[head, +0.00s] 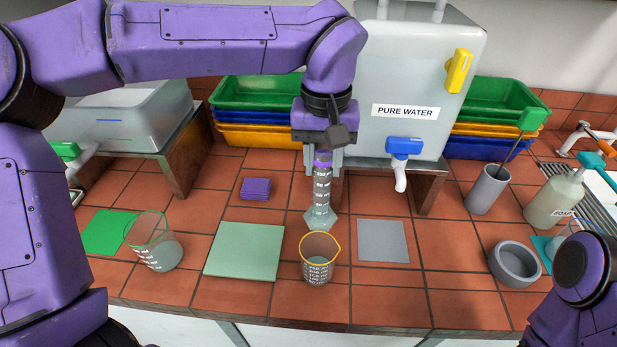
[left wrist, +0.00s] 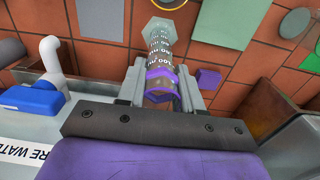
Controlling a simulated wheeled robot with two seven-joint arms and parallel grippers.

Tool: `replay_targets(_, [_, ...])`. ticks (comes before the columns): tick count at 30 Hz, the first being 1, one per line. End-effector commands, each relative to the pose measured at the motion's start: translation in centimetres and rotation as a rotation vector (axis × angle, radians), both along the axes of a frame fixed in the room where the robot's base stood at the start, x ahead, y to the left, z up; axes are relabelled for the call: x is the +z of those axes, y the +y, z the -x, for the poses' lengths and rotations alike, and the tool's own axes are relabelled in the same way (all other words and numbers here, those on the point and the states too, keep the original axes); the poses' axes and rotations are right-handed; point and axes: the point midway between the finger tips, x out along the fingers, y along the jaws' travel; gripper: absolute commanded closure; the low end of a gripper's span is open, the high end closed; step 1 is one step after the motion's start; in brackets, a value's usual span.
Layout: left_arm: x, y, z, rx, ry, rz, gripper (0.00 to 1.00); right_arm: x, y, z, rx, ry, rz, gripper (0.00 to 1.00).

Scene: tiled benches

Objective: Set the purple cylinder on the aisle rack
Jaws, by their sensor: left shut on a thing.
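The purple cylinder (head: 321,193) is a clear graduated cylinder with white marks, a purple ring near its top and a hexagonal foot. My left gripper (head: 322,160) is shut on it near the purple ring and holds it roughly upright in front of the water tank. In the left wrist view the cylinder (left wrist: 160,46) runs away from between the fingers (left wrist: 160,88). Its foot is just behind the yellow-rimmed beaker in the head view; I cannot tell whether it touches the bench. No aisle rack is recognisable in these views. My right gripper is out of view.
A yellow-rimmed beaker (head: 317,272) stands near the front edge, a green-rimmed beaker (head: 153,246) at left. Flat mats, pale green (head: 244,252) and grey (head: 383,242), lie bare. A purple stack (head: 256,188) and the water tank's blue tap (head: 403,147) flank the cylinder.

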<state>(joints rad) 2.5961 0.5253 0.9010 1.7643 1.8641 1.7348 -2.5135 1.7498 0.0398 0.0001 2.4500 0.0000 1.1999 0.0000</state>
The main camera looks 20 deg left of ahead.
Motion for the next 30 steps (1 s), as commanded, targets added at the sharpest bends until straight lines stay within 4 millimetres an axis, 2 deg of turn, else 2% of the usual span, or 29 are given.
replay_targets(3, [-1.7, 1.4, -0.5, 0.001, 0.0, 0.001, 1.0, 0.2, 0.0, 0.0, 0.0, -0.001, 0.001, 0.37])
replay_targets(9, [-3.7, 3.0, -1.1, 0.001, 0.0, 0.001, 1.0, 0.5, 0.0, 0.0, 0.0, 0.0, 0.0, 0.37])
replay_targets(12, [-5.8, 2.9, -1.0, -0.004, 0.001, -0.001, 1.0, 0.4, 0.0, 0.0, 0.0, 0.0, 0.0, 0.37])
replay_targets(14, [-6.4, 2.8, -1.1, -0.003, -0.001, 0.001, 1.0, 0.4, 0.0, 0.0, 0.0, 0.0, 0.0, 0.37])
replay_targets(25, [-7.0, 2.8, -1.0, -0.002, -0.002, 0.002, 1.0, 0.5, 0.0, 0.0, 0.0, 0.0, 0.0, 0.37])
replay_targets(26, [-7.0, 2.8, -1.0, -0.002, -0.002, 0.002, 0.62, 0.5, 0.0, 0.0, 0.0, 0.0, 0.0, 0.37])
replay_targets(27, [-7.0, 2.8, -1.1, -0.002, -0.002, 0.002, 0.49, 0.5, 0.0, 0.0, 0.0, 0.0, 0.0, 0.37])
replay_targets(28, [-7.0, 2.8, -1.1, -0.002, -0.002, 0.002, 0.4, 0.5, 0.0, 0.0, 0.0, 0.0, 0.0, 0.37])
replay_targets(30, [-7.0, 2.8, -1.1, -0.002, -0.002, 0.002, 0.4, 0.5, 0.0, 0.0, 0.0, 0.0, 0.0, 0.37])
